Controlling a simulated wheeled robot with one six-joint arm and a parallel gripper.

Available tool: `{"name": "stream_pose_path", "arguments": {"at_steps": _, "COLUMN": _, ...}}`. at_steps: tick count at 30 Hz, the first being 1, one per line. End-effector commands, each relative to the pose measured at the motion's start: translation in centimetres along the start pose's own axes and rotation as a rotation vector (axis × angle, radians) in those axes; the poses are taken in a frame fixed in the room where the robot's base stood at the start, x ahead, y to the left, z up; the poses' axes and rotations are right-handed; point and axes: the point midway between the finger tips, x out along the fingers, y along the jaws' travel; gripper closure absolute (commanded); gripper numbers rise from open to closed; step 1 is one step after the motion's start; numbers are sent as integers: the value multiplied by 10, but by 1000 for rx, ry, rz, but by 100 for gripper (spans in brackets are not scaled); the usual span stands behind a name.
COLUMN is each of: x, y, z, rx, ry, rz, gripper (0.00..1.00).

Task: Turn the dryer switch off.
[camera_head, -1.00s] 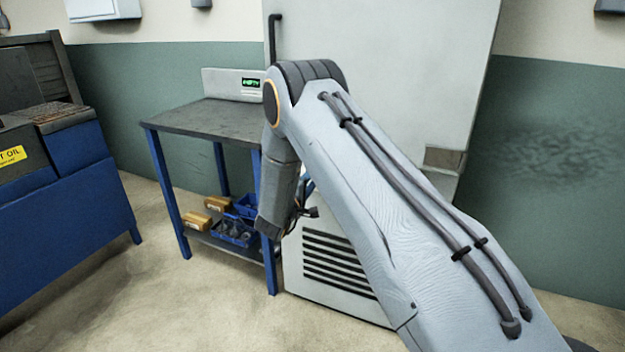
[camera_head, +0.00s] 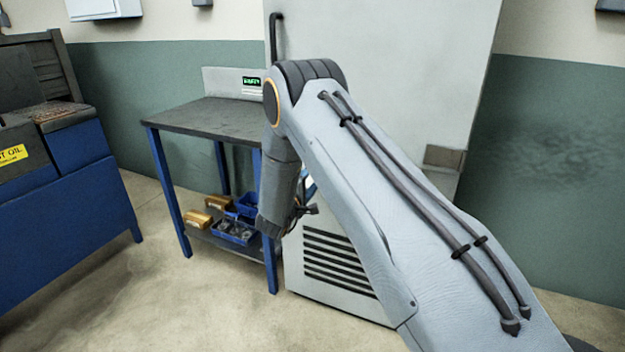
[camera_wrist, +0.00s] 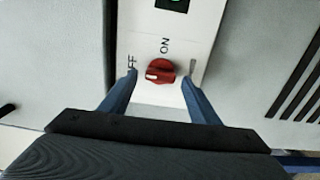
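In the wrist view, a red rotary switch (camera_wrist: 160,71) sits on a white panel (camera_wrist: 172,22). The lettering ON shows above the switch, and part of OFF shows to its left. A white mark on the knob lies on its left side, towards the OFF lettering. My gripper (camera_wrist: 160,77) is open, with one blue finger on each side of the knob. I see a gap between each fingertip and the knob, but cannot judge the depth. In the head view, the large grey cabinet (camera_head: 400,80) stands behind my arm. The switch is hidden there.
A blue-legged table (camera_head: 215,122) stands left of the cabinet, with blue bins (camera_head: 235,230) and small boxes (camera_head: 196,218) on its lower shelf. A blue machine (camera_head: 70,215) stands at far left. The floor in front is clear.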

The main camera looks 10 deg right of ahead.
Motion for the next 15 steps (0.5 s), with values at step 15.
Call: {"name": "stream_pose_path", "arguments": {"at_steps": 15, "x": -41, "y": 0, "z": -1, "rx": 0, "ry": 2, "rz": -1, "gripper": 44}}
